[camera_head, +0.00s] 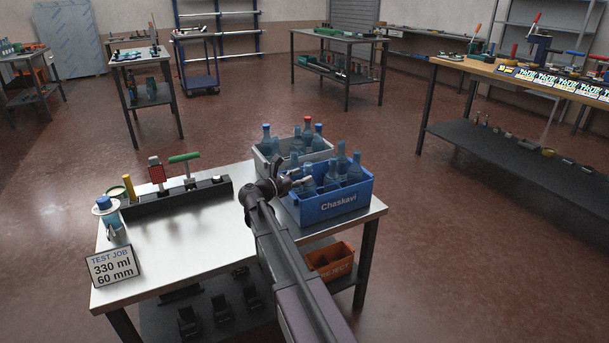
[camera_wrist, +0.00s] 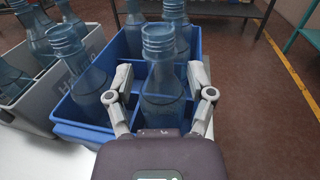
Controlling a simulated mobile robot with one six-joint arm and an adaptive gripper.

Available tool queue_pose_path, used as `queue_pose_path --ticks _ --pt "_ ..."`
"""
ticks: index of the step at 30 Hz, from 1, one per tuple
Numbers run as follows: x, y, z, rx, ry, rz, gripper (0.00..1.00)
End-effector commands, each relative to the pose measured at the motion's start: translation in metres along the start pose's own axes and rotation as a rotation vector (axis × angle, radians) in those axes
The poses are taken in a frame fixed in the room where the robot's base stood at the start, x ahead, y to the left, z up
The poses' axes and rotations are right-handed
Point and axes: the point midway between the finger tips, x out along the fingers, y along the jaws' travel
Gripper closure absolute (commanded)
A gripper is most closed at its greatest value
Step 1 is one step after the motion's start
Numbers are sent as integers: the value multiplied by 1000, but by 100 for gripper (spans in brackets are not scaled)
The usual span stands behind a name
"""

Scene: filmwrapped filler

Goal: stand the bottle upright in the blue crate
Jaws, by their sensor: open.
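The blue crate (camera_head: 335,207), marked "Chaskavi", stands at the right end of the white-topped table. It holds several uncapped translucent blue bottles, upright in compartments. My gripper (camera_head: 291,184) is at the crate's near left side. In the wrist view my gripper (camera_wrist: 160,97) is open, one finger on each side of an upright bottle (camera_wrist: 160,75) in the near part of the blue crate (camera_wrist: 78,131). The fingers appear apart from the glass, but contact is hard to tell. The bottle's base is hidden by my gripper's body and the crate.
A grey crate (camera_wrist: 28,117) with bottles, some capped, stands against the blue crate's left side. A black rail (camera_head: 160,202) with tools and a "TEST JOB 330 ml 60 mm" sign (camera_head: 113,267) stand farther left. The tabletop (camera_head: 190,247) between is clear. An orange reject bin (camera_head: 331,262) is below.

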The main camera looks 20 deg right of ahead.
Motion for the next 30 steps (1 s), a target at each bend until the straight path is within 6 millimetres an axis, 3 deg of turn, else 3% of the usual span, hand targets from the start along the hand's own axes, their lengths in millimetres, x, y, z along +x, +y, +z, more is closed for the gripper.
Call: queue_pose_path --ticks 16,22,30 --pt "-81 0 0 0 0 2 30" --pt "-94 0 0 0 0 0 30" --pt "-97 0 0 0 0 0 30"
